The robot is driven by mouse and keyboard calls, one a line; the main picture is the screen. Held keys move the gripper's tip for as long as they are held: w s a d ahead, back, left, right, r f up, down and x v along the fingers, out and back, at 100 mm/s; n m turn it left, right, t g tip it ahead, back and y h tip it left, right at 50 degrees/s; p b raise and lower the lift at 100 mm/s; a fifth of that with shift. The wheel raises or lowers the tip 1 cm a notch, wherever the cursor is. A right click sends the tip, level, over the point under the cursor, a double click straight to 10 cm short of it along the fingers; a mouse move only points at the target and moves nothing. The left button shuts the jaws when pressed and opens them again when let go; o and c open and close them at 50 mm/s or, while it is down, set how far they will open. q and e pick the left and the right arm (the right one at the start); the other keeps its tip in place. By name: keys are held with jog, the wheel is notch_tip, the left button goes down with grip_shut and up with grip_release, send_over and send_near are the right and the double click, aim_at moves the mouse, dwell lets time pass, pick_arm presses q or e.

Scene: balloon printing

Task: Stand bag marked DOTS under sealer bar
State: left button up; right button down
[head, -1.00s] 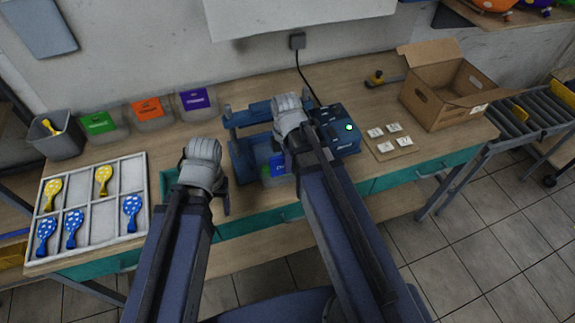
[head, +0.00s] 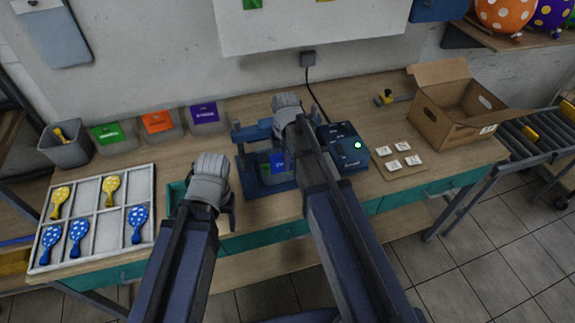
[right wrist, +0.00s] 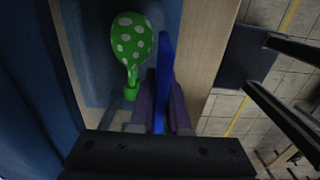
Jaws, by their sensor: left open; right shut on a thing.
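The clear bag (head: 267,169) has a blue label (head: 277,161) and stands roughly upright within the blue sealer frame (head: 241,160). In the right wrist view a green balloon with white dots (right wrist: 131,40) shows beside the fingers. My right gripper (right wrist: 162,108) is shut on the bag at its blue label, which shows edge-on between the fingers. The sealer bar (head: 254,131) runs across the top of the frame. My right arm hides part of it, and I cannot tell whether the bag is fully under it. My left gripper (head: 228,208) is open and empty at the table's front edge.
The sealer's control box (head: 345,150) with a green light stands to the right. A balloon tray (head: 96,216) and several labelled bins (head: 158,124) are at left. A card with white tags (head: 398,161) and a cardboard box (head: 443,115) are at right.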

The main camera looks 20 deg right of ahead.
jog(key=shift+w, duration=0.1)
jog(key=c, duration=0.8)
grip_release()
jog(key=s+r+p, duration=0.1)
jog(key=r+p, duration=0.1)
jog(key=s+r+p, duration=0.1)
jog(key=r+p, duration=0.1)
jog(key=s+r+p, duration=0.1)
jog(key=r+p, duration=0.2)
dwell(0.3)
